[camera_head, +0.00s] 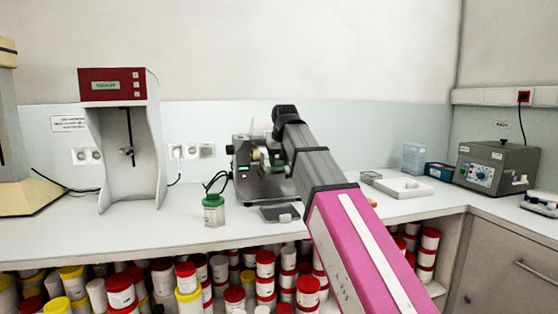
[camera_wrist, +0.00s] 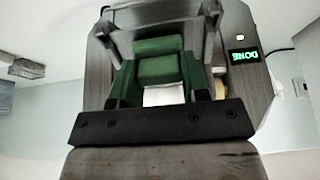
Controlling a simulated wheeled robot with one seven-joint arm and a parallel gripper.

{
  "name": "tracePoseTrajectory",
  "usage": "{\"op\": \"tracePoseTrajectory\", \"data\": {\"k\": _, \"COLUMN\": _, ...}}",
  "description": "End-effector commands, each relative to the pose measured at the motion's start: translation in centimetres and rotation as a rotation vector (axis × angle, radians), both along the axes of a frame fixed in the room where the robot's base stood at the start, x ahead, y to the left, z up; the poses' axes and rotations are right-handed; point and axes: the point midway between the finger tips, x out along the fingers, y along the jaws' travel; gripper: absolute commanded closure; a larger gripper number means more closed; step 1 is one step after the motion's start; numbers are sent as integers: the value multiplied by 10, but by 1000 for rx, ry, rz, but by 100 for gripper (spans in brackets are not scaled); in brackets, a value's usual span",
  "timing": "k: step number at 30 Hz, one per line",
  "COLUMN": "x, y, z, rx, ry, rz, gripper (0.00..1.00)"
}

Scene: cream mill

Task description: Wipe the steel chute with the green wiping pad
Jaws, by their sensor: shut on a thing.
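My gripper (camera_wrist: 160,85) is shut on the green wiping pad (camera_wrist: 158,62), which shows as green blocks between the fingers in the wrist view. The grey mill (camera_wrist: 258,85) fills the area behind the pad, and its display reads DONE, upside down. A grey metal part (camera_wrist: 150,14) beyond the pad looks like the steel chute. I cannot tell whether the pad touches it.
A red-topped stand (camera_head: 118,88) is further left. A white tray (camera_head: 404,188) and grey instrument (camera_head: 496,167) are at right. Many lidded tubs fill the shelf below.

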Motion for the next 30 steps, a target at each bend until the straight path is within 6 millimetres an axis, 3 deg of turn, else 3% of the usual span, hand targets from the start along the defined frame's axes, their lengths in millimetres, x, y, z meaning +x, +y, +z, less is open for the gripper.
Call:
{"op": "tracePoseTrajectory", "data": {"k": 14, "x": 4, "y": 1, "z": -5, "rx": 0, "ry": 0, "rz": 0, "gripper": 77}}
{"op": "tracePoseTrajectory", "data": {"k": 30, "x": 39, "y": 13, "z": 14, "rx": 0, "ry": 0, "rz": 0, "gripper": 77}}
